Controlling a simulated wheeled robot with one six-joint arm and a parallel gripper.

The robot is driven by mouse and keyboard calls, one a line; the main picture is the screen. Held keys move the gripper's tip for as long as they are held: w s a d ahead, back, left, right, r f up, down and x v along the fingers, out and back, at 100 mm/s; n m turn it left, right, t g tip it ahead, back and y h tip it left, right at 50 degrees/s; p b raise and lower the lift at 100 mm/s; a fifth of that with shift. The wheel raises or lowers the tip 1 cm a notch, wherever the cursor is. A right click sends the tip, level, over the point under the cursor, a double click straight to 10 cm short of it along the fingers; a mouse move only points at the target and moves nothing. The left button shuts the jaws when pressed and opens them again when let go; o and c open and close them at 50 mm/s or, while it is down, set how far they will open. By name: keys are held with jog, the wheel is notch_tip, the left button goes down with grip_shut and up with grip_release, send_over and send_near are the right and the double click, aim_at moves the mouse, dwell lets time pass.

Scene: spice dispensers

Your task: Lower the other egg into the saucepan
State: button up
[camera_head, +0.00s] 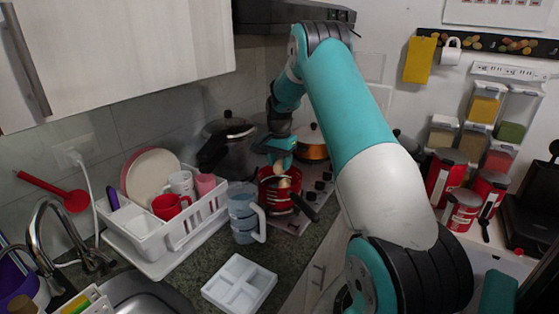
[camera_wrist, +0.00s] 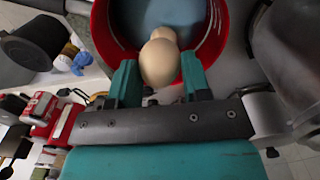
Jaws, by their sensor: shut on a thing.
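The red saucepan (camera_head: 273,203) stands on the stove top in the head view. In the wrist view its red wall (camera_wrist: 98,35) curves around a blue-grey inside. My gripper (camera_wrist: 160,72) is shut on a pale egg (camera_wrist: 159,65), one teal finger on each side. The held egg is over the near part of the saucepan's opening. A second pale egg (camera_wrist: 163,34) shows just beyond it, within the saucepan's outline. In the head view my gripper (camera_head: 280,160) points down above the saucepan. I cannot tell the exact height of the held egg.
A dark pan handle (camera_head: 304,207) sticks out to the right. A large pressure cooker (camera_head: 233,150) and an orange pot (camera_head: 312,148) stand behind. Stacked blue-grey cups (camera_head: 243,215) and a dish rack (camera_head: 165,240) are to the left. A white divided tray (camera_head: 240,282) lies in front.

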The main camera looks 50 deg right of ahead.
aim_at(270, 194)
jog(key=shift+f+b, duration=0.75)
jog(key=shift+f, duration=0.7)
jog(key=shift+f+b, duration=0.75)
jog(key=shift+f, duration=0.55)
jog(key=o, duration=1)
jog(key=shift+r, duration=0.1)
